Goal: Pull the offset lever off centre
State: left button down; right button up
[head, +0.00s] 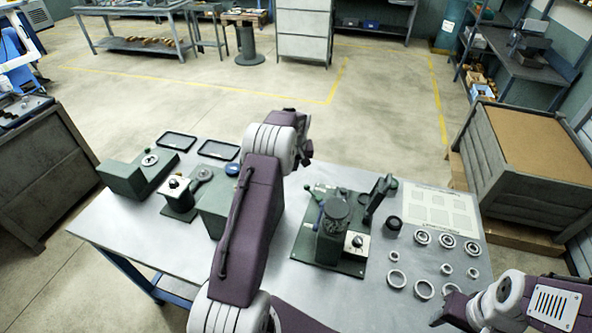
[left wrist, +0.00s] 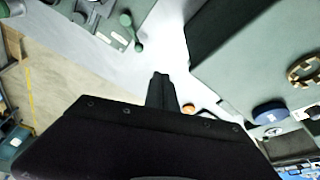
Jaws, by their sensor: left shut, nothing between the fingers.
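The ring grinder (head: 333,228), a dark green machine on a green base plate, stands right of centre on the table in the head view. A dark upright lever-like arm (head: 377,198) leans at its right, and small green-knobbed levers (head: 318,190) show at its back left. I cannot tell which is the offset lever. My left gripper (head: 308,150) is above the table's back edge, apart from the machine. Its fingers (left wrist: 160,82) are together and empty.
A green machine box (head: 213,210) stands left of my left arm, with a blue round cap (head: 232,169). Several metal rings (head: 424,290) lie at the table's right. Two black trays (head: 219,150) lie at the back. A wooden-topped crate (head: 535,145) stands right.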

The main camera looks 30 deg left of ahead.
pick_arm(q)
jog(key=r, duration=0.1)
jog(key=s+r+p, duration=0.1)
jog(key=r, duration=0.1)
jog(key=r+p, duration=0.1)
jog(key=r, duration=0.1)
jog(key=shift+s+a, duration=0.2)
jog(key=shift+s, duration=0.1)
pick_arm(e)
jog(key=r, duration=0.3)
jog(key=shift+s+r, duration=0.15)
jog(key=shift+s, duration=0.25)
pick_arm(q)
jog(key=shift+w+f, duration=0.1)
jog(key=shift+f, duration=0.05)
pick_arm(e)
jog(key=shift+w, duration=0.1)
